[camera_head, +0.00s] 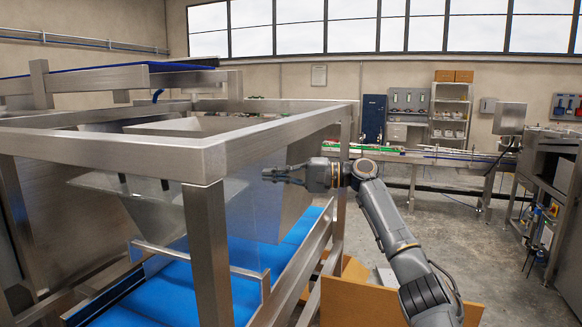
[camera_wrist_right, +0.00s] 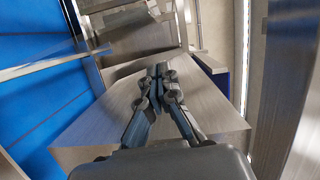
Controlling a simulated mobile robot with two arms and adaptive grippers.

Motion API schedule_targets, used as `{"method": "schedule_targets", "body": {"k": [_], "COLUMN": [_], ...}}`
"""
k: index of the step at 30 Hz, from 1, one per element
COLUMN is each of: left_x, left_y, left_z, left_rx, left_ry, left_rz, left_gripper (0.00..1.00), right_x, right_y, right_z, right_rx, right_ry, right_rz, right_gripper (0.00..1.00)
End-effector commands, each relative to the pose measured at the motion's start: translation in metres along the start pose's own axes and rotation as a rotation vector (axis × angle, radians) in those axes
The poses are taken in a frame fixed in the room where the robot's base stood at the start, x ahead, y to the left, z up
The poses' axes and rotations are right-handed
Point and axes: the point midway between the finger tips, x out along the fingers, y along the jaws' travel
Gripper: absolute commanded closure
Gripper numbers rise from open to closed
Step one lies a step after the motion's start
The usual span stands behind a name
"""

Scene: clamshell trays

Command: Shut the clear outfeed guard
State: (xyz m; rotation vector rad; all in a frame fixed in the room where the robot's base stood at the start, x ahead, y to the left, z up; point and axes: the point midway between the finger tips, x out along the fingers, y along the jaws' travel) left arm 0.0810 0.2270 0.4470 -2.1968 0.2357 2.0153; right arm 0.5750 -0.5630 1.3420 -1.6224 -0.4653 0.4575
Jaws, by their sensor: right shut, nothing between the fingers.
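A see-through pane, which I take as the clear outfeed guard (camera_head: 246,232), shows faintly beside the front steel post of the machine frame. Its outline is hard to make out, and I cannot tell how far open it stands. My right gripper (camera_head: 268,174) reaches in from the right at the frame's open side, its fingers pointing left in front of the steel hopper. In the right wrist view the gripper (camera_wrist_right: 160,72) is shut and empty, over a sloped steel surface. I cannot tell whether it touches the pane. My left gripper is out of view.
A steel frame (camera_head: 205,250) surrounds the hopper (camera_head: 275,196) and the blue belt (camera_head: 180,297). A steel rail (camera_head: 200,258) crosses above the belt. A cardboard box (camera_head: 365,303) stands below my right arm. Another conveyor (camera_head: 450,158) runs behind; the floor between is open.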

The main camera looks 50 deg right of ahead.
Motion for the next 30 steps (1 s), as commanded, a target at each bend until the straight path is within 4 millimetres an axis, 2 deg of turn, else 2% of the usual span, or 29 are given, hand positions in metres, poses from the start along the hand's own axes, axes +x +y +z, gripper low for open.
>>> {"method": "schedule_targets", "body": {"k": [1, 3, 5, 15, 30], "left_x": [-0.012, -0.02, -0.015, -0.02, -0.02], "left_y": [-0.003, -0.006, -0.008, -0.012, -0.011], "left_z": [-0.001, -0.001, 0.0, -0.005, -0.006], "left_rx": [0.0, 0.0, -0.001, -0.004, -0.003], "left_ry": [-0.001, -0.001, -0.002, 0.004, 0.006], "left_rz": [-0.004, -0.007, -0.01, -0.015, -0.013], "left_gripper": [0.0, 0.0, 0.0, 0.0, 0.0], "right_x": [0.012, 0.027, 0.028, 0.034, 0.035], "right_y": [-0.006, -0.007, 0.001, 0.001, 0.0], "right_z": [0.0, 0.0, 0.007, 0.035, 0.039], "right_rx": [0.002, 0.002, -0.001, 0.001, 0.0], "right_ry": [-0.003, -0.003, -0.001, 0.0, 0.001], "right_rz": [-0.001, -0.001, 0.005, 0.003, 0.0], "right_gripper": [1.0, 1.0, 1.0, 1.0, 1.0]}}
